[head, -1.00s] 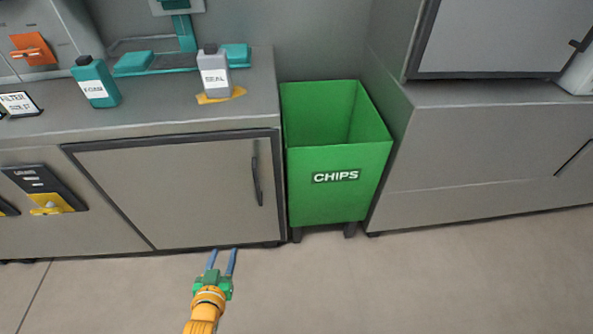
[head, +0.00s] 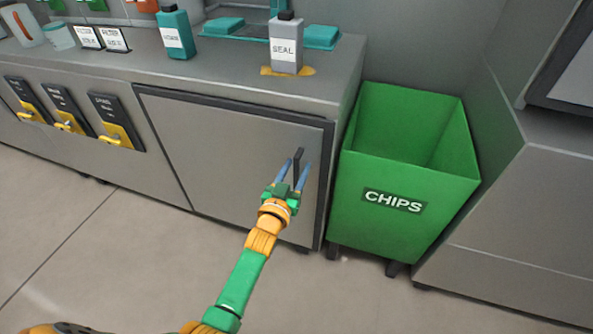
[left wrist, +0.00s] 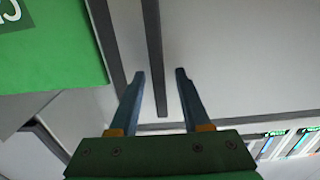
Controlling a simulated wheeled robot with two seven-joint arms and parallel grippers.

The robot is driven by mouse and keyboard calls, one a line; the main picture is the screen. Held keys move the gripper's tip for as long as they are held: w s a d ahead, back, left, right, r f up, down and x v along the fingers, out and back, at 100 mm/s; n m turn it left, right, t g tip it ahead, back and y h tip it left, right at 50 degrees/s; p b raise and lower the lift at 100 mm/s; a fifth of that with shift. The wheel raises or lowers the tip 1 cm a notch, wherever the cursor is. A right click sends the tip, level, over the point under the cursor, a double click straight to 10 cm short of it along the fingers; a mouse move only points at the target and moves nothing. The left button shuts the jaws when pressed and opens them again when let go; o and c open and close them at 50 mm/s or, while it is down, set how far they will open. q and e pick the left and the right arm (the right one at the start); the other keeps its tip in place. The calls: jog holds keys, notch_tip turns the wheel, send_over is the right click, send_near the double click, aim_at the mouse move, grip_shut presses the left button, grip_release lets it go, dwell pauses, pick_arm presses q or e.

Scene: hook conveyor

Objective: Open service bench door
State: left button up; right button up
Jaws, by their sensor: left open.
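The service bench door (head: 225,150) is a grey panel with a dark frame, and it is shut. Its dark vertical bar handle (head: 298,166) is near the door's right edge. My left gripper (head: 296,165) is open in front of the handle, one blue finger on each side of it in the head view. In the left wrist view the handle (left wrist: 154,55) runs down between the two fingertips (left wrist: 160,76), apart from both. I cannot tell how deep the handle sits between the fingers. My right gripper is not in view.
A green CHIPS bin (head: 400,240) stands just right of the door. On the bench top (head: 245,82) are a grey SEAL bottle (head: 286,45) and a teal bottle (head: 176,33). Yellow-handled panels (head: 117,122) are left of the door. The floor (head: 110,240) in front is clear.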

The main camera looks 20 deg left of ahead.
pick_arm(q)
grip_shut()
dwell(0.5)
dwell(0.8)
